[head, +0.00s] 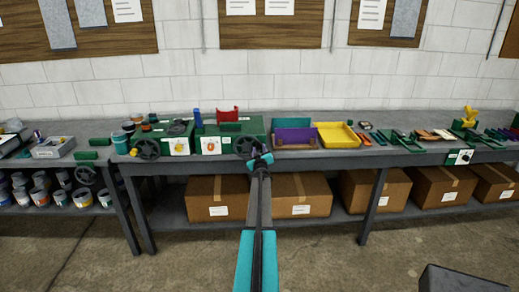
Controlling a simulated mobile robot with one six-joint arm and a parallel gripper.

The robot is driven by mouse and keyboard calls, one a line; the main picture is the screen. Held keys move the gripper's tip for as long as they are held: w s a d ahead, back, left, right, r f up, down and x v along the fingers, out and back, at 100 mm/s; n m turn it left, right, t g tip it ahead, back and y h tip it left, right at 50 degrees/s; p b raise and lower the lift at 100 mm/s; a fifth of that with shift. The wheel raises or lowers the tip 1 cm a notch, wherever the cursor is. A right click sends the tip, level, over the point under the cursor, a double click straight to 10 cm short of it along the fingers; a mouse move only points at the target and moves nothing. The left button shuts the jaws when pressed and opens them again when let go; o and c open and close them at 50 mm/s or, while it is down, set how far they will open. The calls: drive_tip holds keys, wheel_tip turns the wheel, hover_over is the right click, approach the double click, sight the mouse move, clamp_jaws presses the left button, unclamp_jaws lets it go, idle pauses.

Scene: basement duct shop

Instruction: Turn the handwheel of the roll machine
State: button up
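Two green machine boxes stand side by side on the bench. The left box (182,132) has a dark spoked handwheel (147,149) at its left front. The right box (218,130) has a dark handwheel (245,145) at its right front; a red bracket sits on top. I cannot tell for certain which is the roll machine. My gripper (262,158) is at the right box's handwheel and overlaps its lower right part. Whether it touches the wheel, and whether its fingers are open or shut, is too small to tell.
The grey bench (345,160) carries a purple bin (293,133), a yellow tray (337,134) and several tools to the right. Cardboard boxes (215,198) fill the shelf below. A dark block (460,280) stands at lower right.

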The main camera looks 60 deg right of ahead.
drive_tip(key=v, duration=1)
drive_tip(key=shift+s, duration=0.3)
drive_tip(key=shift+a, duration=0.15)
